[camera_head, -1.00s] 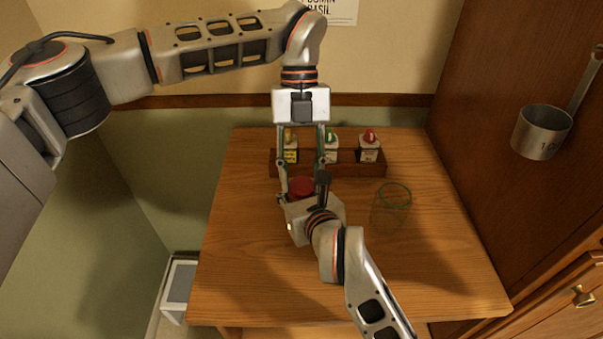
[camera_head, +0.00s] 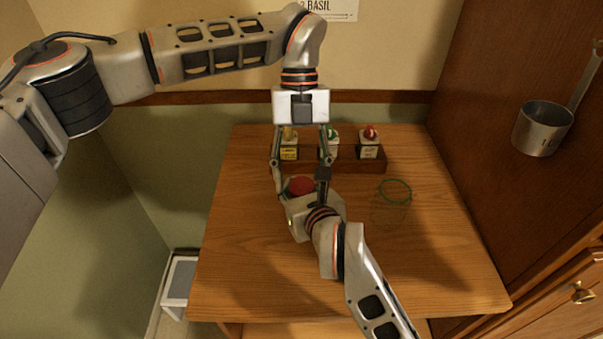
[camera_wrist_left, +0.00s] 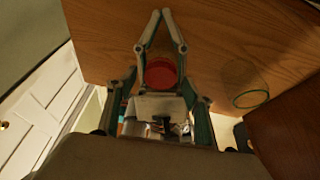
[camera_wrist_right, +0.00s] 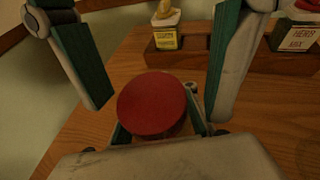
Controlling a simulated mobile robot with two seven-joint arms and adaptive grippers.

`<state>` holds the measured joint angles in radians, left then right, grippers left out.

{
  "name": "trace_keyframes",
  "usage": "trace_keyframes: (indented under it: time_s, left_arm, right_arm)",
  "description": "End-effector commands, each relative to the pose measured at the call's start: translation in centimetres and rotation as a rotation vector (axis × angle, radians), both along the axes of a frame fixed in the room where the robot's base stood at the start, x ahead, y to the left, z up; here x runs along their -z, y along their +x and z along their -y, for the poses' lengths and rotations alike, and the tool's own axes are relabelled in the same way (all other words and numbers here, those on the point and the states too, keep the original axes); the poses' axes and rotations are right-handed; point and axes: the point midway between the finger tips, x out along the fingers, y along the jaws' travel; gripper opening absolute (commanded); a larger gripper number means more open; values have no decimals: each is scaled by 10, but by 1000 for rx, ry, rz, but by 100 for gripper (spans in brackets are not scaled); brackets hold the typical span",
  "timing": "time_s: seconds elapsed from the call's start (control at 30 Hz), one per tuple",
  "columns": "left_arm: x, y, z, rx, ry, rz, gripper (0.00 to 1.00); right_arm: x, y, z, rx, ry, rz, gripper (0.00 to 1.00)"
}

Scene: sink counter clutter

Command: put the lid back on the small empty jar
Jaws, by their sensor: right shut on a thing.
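The round red lid (camera_head: 301,186) is at my right gripper (camera_wrist_right: 153,120), which is shut on it above the counter; the lid largely hides its fingertips. The lid also shows in the left wrist view (camera_wrist_left: 160,73). My left gripper (camera_head: 301,165) points down from above, its fingers open on either side of the lid and apart from it. They hang at the top of the right wrist view. A clear glass jar (camera_head: 392,211) with a green rim stands upright, open and empty, on the wood to the right. It also shows in the left wrist view (camera_wrist_left: 247,88).
A low wooden rack (camera_head: 371,164) with several small labelled spice containers stands at the back, behind the grippers. A metal measuring cup (camera_head: 541,132) hangs on the wooden panel at right. The wooden counter (camera_head: 450,270) is clear at front and around the jar.

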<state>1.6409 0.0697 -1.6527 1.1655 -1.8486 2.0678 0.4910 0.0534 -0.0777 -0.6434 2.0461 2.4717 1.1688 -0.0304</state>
Motion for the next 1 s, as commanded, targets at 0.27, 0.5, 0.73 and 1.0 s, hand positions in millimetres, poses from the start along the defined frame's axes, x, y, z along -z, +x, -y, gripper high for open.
trace_keyframes:
  time_s: [0.27,0.5,0.73,1.0]
  left_arm:
    - [-10,0,0,0,-1,1,51]
    - [-40,-1,1,0,0,2,51]
    - [-45,-2,1,0,0,0,51]
    - [-43,-6,4,-20,-23,-23,48]
  right_arm:
    - [-1,0,0,0,0,1,0]
    - [-1,0,0,0,0,1,0]
    - [-1,0,0,0,0,1,0]
    - [-1,0,0,0,0,1,0]
